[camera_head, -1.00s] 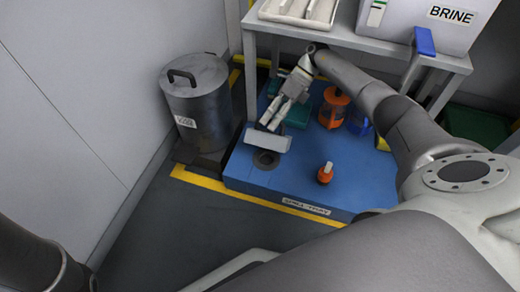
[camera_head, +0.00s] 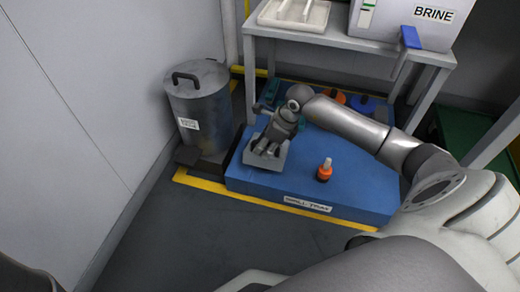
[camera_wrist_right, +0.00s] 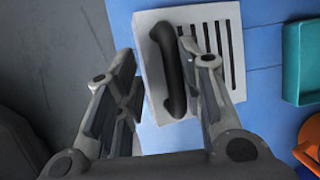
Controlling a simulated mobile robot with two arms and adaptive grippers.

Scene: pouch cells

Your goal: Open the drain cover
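The drain cover (camera_head: 282,158) is a pale grey square plate on the blue spill tray, partly hidden by my right gripper in the head view. In the right wrist view the drain cover (camera_wrist_right: 222,52) shows slots and a dark bar handle (camera_wrist_right: 170,72). My right gripper (camera_head: 266,152) is over the plate. In the right wrist view its fingers (camera_wrist_right: 165,95) are apart, with the handle between them and close to the right finger; I cannot tell whether they touch. No drain hole is visible. My left gripper is out of view.
An orange bottle (camera_head: 324,171) stands on the blue spill tray (camera_head: 330,195). A grey lidded bin (camera_head: 203,105) stands left. A table with a white tray (camera_head: 293,14) and BRINE box (camera_head: 420,18) is behind. A teal tray (camera_wrist_right: 302,62) lies right in the wrist view.

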